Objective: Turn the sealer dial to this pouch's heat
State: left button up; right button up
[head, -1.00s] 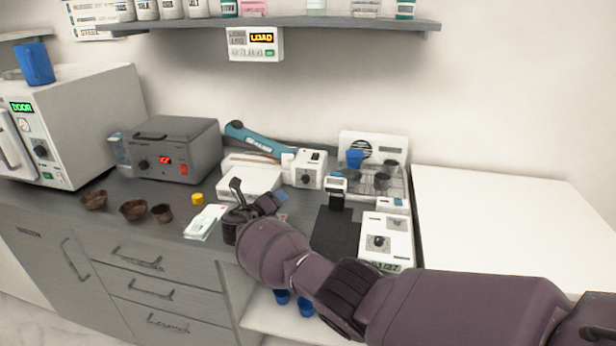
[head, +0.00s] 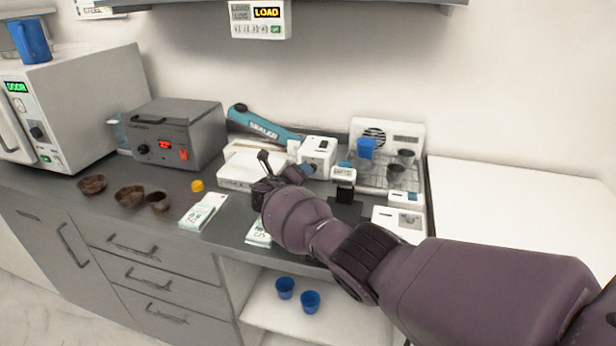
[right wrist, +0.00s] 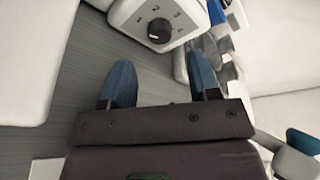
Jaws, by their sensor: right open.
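The sealer (head: 240,165) has a teal arm marked SEALER and a white control box (head: 318,158) at its right end. The box's dark round dial (right wrist: 159,31) faces the right wrist camera, with small digits around it; its setting is too small to read surely. My right gripper (head: 285,168) is open and empty in front of the control box. In the right wrist view, its blue fingertips (right wrist: 159,66) are apart, short of the dial. A white and green pouch (head: 203,211) lies on the counter; a second (head: 258,233) is partly hidden by my right arm. My left gripper is out of view.
Brown cups (head: 130,196) and a yellow cap (head: 197,185) lie at the front left. A small white device (head: 343,173) and a rack with cups (head: 395,175) stand right of the control box.

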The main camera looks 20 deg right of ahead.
aim_at(307, 187)
jog(key=x, duration=0.1)
jog(key=b+x, duration=0.1)
jog(key=x, duration=0.1)
jog(key=shift+w+d+f+b, duration=0.2)
jog(key=shift+f+b, duration=0.15)
jog(key=shift+b, duration=0.05)
jog(key=shift+w+d, duration=0.25)
jog(key=shift+w+d+b, duration=0.3)
jog(key=shift+d+b, duration=0.05)
jog(key=shift+b, duration=0.05)
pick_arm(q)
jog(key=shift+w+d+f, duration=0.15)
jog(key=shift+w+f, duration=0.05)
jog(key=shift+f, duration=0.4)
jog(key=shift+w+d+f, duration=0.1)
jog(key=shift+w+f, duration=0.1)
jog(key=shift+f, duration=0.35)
pick_arm(e)
jog(key=shift+r, duration=0.1)
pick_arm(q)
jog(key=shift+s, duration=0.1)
pick_arm(e)
jog(key=shift+c, duration=0.3)
jog(key=c, duration=0.9)
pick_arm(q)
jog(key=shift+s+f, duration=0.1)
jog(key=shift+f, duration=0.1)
pick_arm(e)
jog(key=shift+o, duration=0.2)
